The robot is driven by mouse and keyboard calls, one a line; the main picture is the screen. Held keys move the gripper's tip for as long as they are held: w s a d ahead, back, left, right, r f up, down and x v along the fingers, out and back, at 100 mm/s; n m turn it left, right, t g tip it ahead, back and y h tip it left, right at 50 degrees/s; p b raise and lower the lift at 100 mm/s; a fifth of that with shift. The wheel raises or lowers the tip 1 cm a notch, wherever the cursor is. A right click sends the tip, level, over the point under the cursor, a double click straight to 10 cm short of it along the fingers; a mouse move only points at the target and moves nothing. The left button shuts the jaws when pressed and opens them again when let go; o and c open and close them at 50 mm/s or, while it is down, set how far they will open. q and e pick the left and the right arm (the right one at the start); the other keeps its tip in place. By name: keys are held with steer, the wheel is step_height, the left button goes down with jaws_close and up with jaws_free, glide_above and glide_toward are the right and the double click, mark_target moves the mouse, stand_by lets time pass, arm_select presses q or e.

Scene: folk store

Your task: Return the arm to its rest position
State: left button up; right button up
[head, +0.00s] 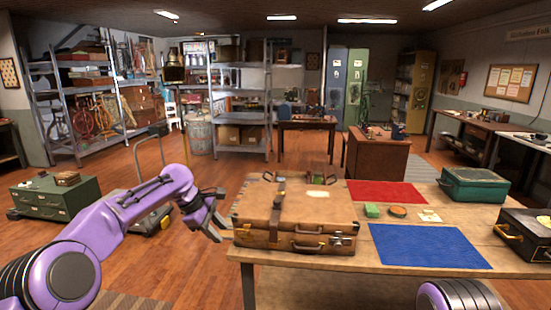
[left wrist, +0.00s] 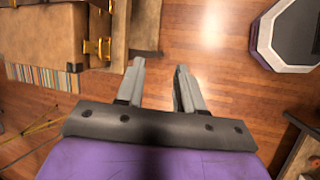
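My left arm, purple, comes in from the left in the head view. Its gripper (head: 217,214) hangs just left of the table's left edge, beside the brown suitcase (head: 295,222) and apart from it. In the left wrist view the two fingers of my left gripper (left wrist: 160,88) stand apart with only wood floor between them, so it is open and empty. The suitcase also shows at the upper left of the left wrist view (left wrist: 50,35). My right gripper is not in view; only a purple part of my body shows at the bottom right of the head view.
The wooden table (head: 365,215) also bears a red mat (head: 385,194), a blue mat (head: 428,247), a green block (head: 372,210), a green case (head: 473,185) and a dark case (head: 526,236). A green chest (head: 53,197) stands at left. Floor between chest and table is partly open.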

arm_select(q)
steer(key=w+d+f+m+t, duration=0.1)
steer(key=d+f+t, duration=0.1)
steer(key=f, duration=0.5)
steer(key=w+d+f+m+t, duration=0.1)
steer(key=w+f+m+t, duration=0.1)
steer(key=f, duration=0.4)
steer(key=s+a+f+m+t+y+b, duration=0.1)
steer(key=s+a+f+y, duration=0.1)
steer(key=s+f, duration=0.6)
steer(key=s+a+f+m+y+b, duration=0.1)
steer(key=s+a+f+y, duration=0.1)
steer(key=s+f, duration=0.5)
steer(key=s+a+f+m+g+y+b, duration=0.1)
steer(key=s+a+f, duration=0.2)
steer(key=s, duration=0.9)
steer(key=s+a+f+m+g+y, duration=0.1)
steer(key=s+a+f, duration=0.3)
steer(key=s, duration=0.8)
steer(key=s+a+f+m+g+y+b, duration=0.1)
steer(key=s+a+f, duration=0.3)
steer(key=s, duration=0.8)
steer(key=shift+s+a+g+y+b, duration=0.35)
steer(key=shift+a+g+y, duration=0.35)
steer(key=shift+a, duration=0.05)
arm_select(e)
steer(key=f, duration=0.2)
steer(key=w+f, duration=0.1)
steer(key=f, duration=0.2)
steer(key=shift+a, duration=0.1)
